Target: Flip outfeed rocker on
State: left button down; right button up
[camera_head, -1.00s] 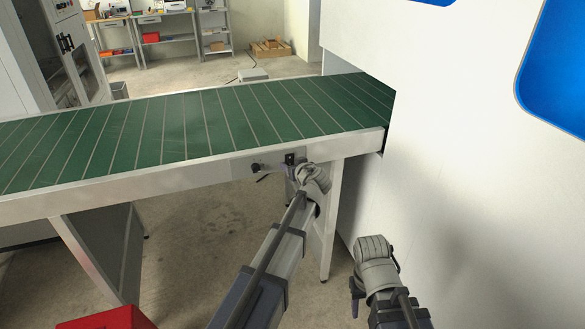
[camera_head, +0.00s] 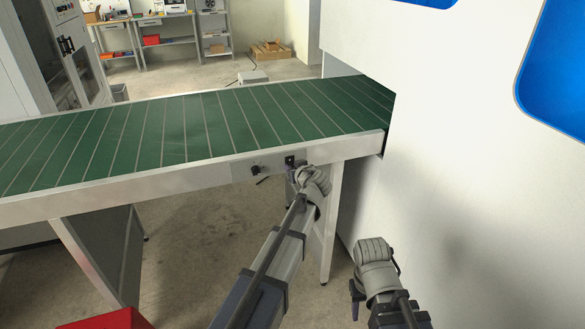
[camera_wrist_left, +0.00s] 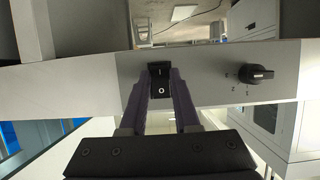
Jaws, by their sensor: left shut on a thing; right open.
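The outfeed rocker (camera_wrist_left: 160,82) is a small black switch on the grey control plate of the conveyor's side rail. White I and O marks show on it in the left wrist view. It also shows in the head view as a dark spot (camera_head: 290,160). My left gripper (camera_wrist_left: 160,80) has its purple fingers at the two sides of the rocker, shut on it. In the head view my left gripper (camera_head: 292,173) is at the rail, partly hidden by its own wrist. My right gripper (camera_head: 355,297) is open, low beside the white machine and away from the rail.
A black rotary knob (camera_wrist_left: 256,73) sits beside the rocker on the same plate. The green conveyor (camera_head: 190,130) runs into the white machine wall (camera_head: 460,170) at right. A conveyor leg (camera_head: 331,220) stands behind my left arm. A red box (camera_head: 105,321) is at lower left.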

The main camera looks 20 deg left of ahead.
pick_arm(q)
jog(key=t+b, duration=0.1)
jog(key=b, duration=0.2)
jog(key=t+y+b, duration=0.1)
jog(key=b, duration=0.2)
jog(key=shift+f+y, duration=0.3)
jog(key=shift+f, duration=0.1)
jog(key=c, duration=0.6)
grip_release()
jog(key=shift+c, duration=0.2)
jog(key=shift+s, duration=0.1)
